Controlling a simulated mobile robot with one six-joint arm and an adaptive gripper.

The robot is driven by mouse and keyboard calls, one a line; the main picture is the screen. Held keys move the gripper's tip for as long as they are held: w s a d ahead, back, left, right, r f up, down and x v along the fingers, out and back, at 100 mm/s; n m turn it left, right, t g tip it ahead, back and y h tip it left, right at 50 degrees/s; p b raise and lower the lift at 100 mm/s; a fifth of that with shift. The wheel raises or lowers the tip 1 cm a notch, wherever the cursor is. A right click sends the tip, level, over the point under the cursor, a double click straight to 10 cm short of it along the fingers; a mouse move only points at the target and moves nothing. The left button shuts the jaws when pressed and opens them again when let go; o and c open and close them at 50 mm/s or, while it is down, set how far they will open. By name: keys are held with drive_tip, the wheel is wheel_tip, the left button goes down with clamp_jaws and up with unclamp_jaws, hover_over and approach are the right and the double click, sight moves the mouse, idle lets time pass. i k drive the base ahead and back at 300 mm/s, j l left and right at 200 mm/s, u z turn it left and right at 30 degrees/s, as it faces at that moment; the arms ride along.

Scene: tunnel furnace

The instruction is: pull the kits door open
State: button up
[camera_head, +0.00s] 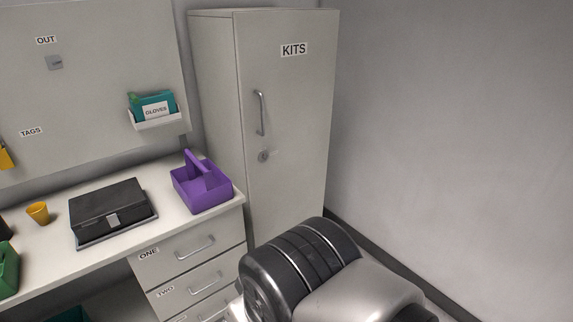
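The kits door (295,110) is the pale front of a tall grey cabinet, with a KITS label near its top. It looks shut, flush with the cabinet frame. Its vertical metal handle (260,113) is on the left side of the door, with a round lock (263,156) below it. Part of my arm, dark and silver, shows at the bottom right in front of the cabinet's lower part and hides the door's bottom. My gripper is not in view, and nothing in view touches the handle.
A white workbench (60,255) stands left of the cabinet. It bears a purple caddy (203,192), a black case (110,205) and an orange cup (38,212). Drawers (185,255) with handles are under its right end. A bare wall (450,120) is at right.

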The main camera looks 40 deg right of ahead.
sight(285, 62)
drive_tip(key=i+l, duration=0.9)
drive_tip(key=l, duration=0.25)
drive_tip(key=z, duration=0.05)
